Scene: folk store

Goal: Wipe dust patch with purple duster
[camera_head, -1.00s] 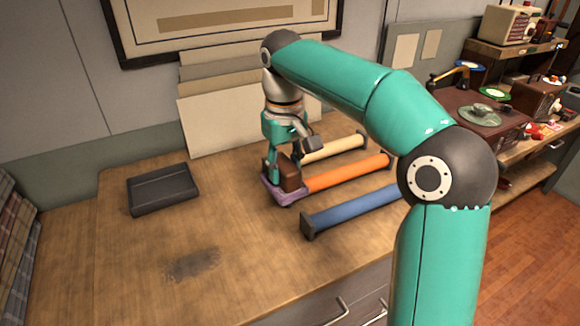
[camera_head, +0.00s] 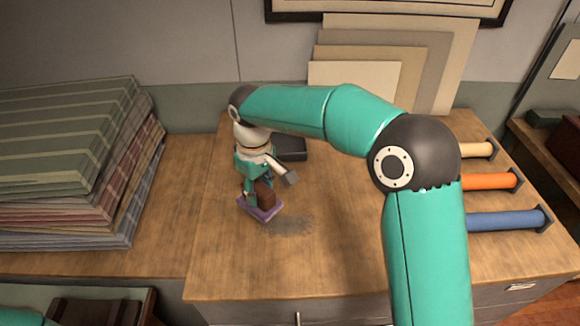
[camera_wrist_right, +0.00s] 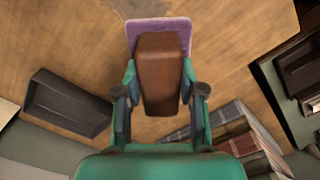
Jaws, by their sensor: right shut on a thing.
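My right gripper (camera_head: 257,190) is shut on the brown handle (camera_head: 265,193) of the purple duster. The duster's flat purple pad (camera_head: 268,214) points down, at the left edge of the grey dust patch (camera_head: 293,226) on the wooden counter. Whether the pad touches the wood is hard to tell. My left gripper is not in view.
A dark tray (camera_head: 291,149) lies behind the duster, partly hidden by my right arm. Folded plaid cloths (camera_head: 70,170) are stacked at left. Cream, orange (camera_head: 488,181) and blue (camera_head: 505,219) rolls lie at right. The counter front (camera_head: 250,275) is clear.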

